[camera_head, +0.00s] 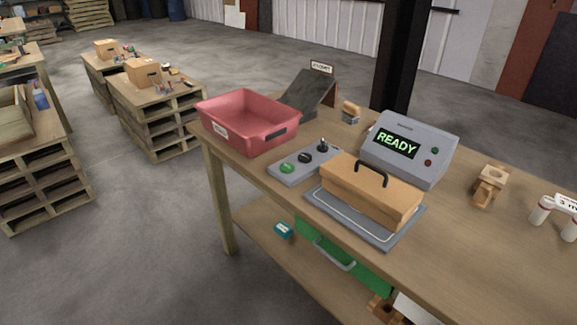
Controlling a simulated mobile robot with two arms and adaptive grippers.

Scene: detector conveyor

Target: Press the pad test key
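A grey key panel (290,177) lies on the workbench, between the red bin and the wooden box. It carries a green round key (287,168), a dark round knob (305,157) and a small upright switch (322,146). A grey console (412,175) behind it has a lit display (396,144) reading READY and two small round buttons, the lower one red. A flat grey pad (322,205) lies in front of the console, with a wooden box with a black handle (372,170) on it. Key labels are too small to read. Neither gripper is in view.
A red bin (245,125) stands at the bench's left end, beside a dark ramp (305,92). Wooden blocks (490,185) and a white object (555,212) stand at right. A black post (405,55) rises behind. A green case (345,262) sits below.

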